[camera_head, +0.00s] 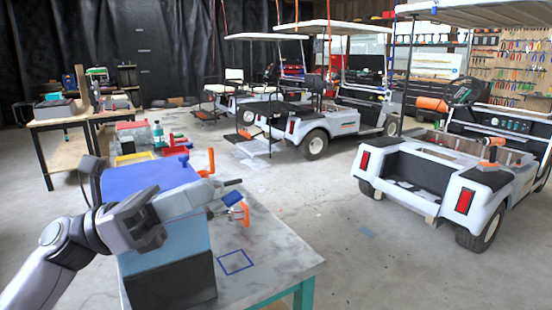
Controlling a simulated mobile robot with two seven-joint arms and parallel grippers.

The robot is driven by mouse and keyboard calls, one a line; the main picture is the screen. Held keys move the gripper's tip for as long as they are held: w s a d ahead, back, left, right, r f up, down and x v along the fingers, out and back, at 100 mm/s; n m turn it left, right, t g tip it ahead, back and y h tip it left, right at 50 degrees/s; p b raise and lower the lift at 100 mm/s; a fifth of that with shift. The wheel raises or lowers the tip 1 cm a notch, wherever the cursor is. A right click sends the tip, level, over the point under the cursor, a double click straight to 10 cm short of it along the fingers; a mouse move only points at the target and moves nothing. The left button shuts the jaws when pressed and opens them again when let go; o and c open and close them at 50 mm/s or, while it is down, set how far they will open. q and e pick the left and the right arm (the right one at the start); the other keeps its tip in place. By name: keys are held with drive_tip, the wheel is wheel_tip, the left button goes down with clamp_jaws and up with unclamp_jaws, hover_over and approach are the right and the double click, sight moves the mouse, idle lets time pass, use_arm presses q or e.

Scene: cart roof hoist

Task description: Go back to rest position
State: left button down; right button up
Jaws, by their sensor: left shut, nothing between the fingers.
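My left gripper (152,226) is at the lower left, on my arm that comes in from the left edge. It is shut with nothing in it. It is in front of a light blue box (190,243) on the workbench (270,240); I cannot tell whether it touches the box. My right gripper is out of view.
The box has a dark lower part (175,285). A grey and orange tool (208,187), an orange clamp (241,212) and a blue square outline (235,262) are nearby. A cart (425,172) stands at the right, two more behind.

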use_arm(q)
drive_tip(key=w+a+f+n+t+y, duration=0.1)
drive_tip(key=a+f+n+t+y, duration=0.2)
drive_tip(key=f+n+t+y, duration=0.8)
drive_tip(key=w+a+f+n+t+y, duration=0.2)
drive_tip(key=a+f+n+t, duration=0.3)
drive_tip(key=f+n, duration=1.25)
drive_tip(key=s+a+f+n+g+y, duration=0.1)
drive_tip(key=s+f+n+g+y, duration=0.5)
drive_tip(key=s+f+n, duration=1.2)
drive_tip(key=shift+a+f+n+g+y, duration=0.25)
drive_tip(key=shift+f+n+g+y, duration=0.25)
drive_tip(key=shift+n+g, duration=0.5)
drive_tip(key=shift+s+f, duration=0.1)
